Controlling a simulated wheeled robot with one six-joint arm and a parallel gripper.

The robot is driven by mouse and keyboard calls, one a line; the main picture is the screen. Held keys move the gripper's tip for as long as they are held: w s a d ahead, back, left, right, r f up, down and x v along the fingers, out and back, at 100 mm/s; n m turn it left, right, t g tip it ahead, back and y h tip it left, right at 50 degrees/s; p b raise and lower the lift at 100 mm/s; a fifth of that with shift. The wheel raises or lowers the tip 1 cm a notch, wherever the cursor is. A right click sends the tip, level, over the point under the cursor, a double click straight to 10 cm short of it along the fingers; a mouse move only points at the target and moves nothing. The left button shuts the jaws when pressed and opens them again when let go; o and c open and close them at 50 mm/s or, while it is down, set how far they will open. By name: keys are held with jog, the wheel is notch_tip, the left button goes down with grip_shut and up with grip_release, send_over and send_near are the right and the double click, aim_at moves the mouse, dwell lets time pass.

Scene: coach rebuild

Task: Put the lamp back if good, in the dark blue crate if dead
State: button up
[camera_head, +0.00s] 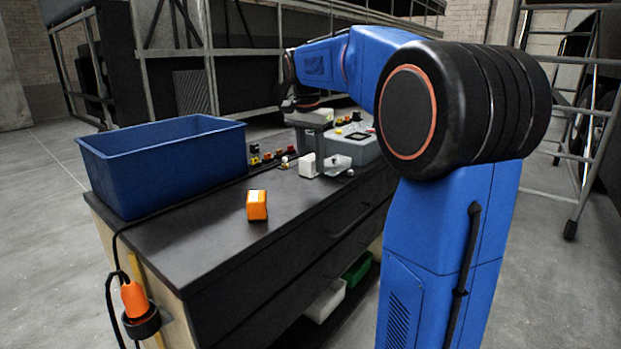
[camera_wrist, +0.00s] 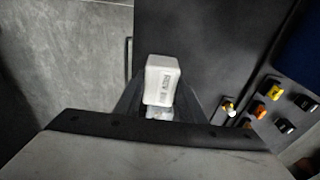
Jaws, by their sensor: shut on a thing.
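My gripper (camera_head: 321,158) is shut on a white block-shaped piece, which I take to be the lamp (camera_head: 307,166), low over the bench. In the wrist view the lamp (camera_wrist: 161,80) sits between my two fingers (camera_wrist: 160,108), with dark print on its face and a clear, glassy part at its near end. I cannot tell whether it touches the bench. No glow shows on it. The dark blue crate (camera_head: 165,160) stands on the bench's left end; its floor is hidden.
An orange block (camera_head: 257,205) lies on the bench top (camera_head: 215,245).

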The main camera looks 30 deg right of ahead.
aim_at(312, 175)
jog(key=shift+f, duration=2.35)
jog(key=shift+f, duration=0.1)
jog(key=o, duration=1.2)
jog(key=r, duration=0.4)
jog(key=a+r, duration=0.1)
jog(key=r, duration=0.7)
jog(key=shift+s+a+r, duration=0.1)
jog(key=shift+s+a, duration=0.05)
jog(key=shift+s, duration=0.1)
jog(key=s+a+f+n+t, duration=0.1)
jog(key=s+a+f+n, duration=0.3)
jog(key=s+f, duration=0.4)
jog(key=s+a+f+n+t+y, duration=0.1)
jog(key=s+a+f+n+t, duration=0.1)
jog(key=s+a+f+n, duration=0.3)
jog(key=s+a+f+n+t, duration=0.1)
jog(key=s+a+f+n, duration=0.4)
jog(key=s+f, duration=0.8)
jog(key=s, duration=0.3)
jog(key=shift+s+a, duration=0.25)
jog(key=shift+s, duration=0.1)
